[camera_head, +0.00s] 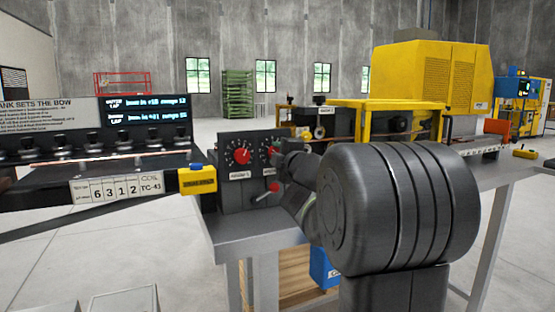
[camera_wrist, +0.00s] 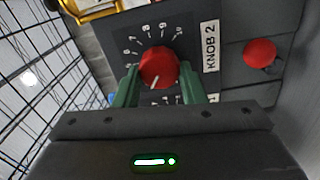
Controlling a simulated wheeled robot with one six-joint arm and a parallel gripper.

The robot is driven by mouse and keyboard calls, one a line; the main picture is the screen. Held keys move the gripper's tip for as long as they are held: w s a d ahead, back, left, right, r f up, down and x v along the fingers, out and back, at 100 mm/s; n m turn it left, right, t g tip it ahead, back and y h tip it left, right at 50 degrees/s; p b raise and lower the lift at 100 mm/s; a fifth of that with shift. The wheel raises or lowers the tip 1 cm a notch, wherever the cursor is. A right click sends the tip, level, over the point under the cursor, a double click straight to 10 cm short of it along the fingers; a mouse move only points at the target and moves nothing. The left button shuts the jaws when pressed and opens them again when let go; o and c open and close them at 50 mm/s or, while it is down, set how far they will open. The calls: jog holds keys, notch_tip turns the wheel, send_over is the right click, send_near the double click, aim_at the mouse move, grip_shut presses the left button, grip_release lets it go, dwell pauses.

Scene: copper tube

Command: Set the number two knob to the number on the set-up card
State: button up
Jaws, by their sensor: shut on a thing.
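Knob two (camera_wrist: 158,66) is a red round knob on a dark panel in the wrist view, with white numbers around it and a white KNOB 2 label (camera_wrist: 210,46) beside it. Its white pointer mark is turned toward the bottom of that picture; the number there is unclear. My gripper (camera_wrist: 160,80) is shut on the knob, one green finger on each side. In the head view my arm covers part of this knob. The set-up card (camera_head: 117,187) hangs at the left and shows the digits 6 3 1 2 and TC-43.
Knob one (camera_head: 241,155) is red, left of knob two on the same control box. A red-ended lever (camera_head: 268,190) is below; its red end also shows in the wrist view (camera_wrist: 259,53). A yellow box (camera_head: 198,181) stands left of the panel, and yellow machinery (camera_head: 430,75) behind.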

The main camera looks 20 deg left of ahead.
dwell(0.3)
jog(key=o, duration=1)
jog(key=p+v, duration=0.1)
jog(key=v, duration=1.2)
jog(key=shift+s+d, duration=0.25)
jog(key=shift+s, duration=0.05)
jog(key=shift+a, duration=0.1)
